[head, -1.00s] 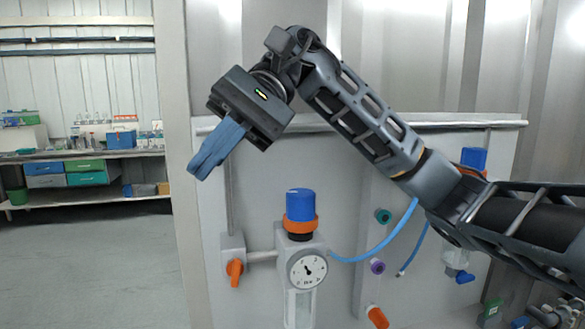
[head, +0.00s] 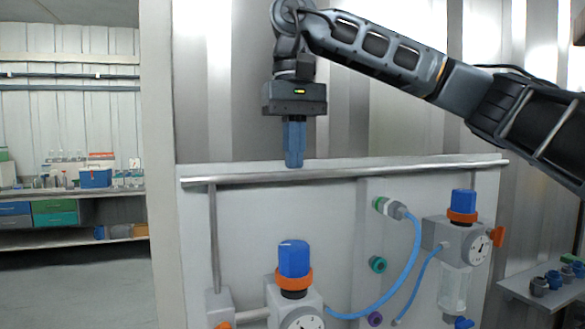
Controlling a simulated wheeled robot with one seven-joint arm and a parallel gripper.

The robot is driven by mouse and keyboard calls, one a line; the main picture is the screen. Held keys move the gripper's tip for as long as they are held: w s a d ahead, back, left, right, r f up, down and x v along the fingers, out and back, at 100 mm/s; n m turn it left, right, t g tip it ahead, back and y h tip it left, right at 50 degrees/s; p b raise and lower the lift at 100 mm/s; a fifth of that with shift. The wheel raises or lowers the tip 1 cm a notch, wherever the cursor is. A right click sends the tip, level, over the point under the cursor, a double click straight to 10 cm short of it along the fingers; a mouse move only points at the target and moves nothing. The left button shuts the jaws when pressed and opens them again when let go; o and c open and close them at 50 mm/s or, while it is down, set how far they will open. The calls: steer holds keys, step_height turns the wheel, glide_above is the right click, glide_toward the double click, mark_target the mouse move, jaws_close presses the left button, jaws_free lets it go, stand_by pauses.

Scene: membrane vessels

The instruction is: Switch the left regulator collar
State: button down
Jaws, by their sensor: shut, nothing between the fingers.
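The left regulator is the nearer unit on the white panel. It has a blue knob (head: 293,259) on top, an orange collar (head: 293,279) just below the knob, and a round gauge (head: 303,319) cut off by the bottom edge of the head view. My gripper (head: 294,165) points straight down above the panel's top rail, well above the left regulator's knob and apart from it. Its blue fingers are shut and empty. The right regulator has its own blue knob (head: 463,200) and orange collar (head: 462,215), farther right.
A metal rail (head: 400,170) runs along the panel's top. A blue hose (head: 410,255) links the left regulator to a fitting (head: 392,208). A green port (head: 377,264) and a purple port (head: 375,319) sit between the regulators. A shelf (head: 515,287) with several fittings stands at right.

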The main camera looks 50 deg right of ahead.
mark_target(294, 244)
step_height(294, 244, down, 13)
steer(key=b, duration=0.8)
steer(key=shift+r, duration=0.15)
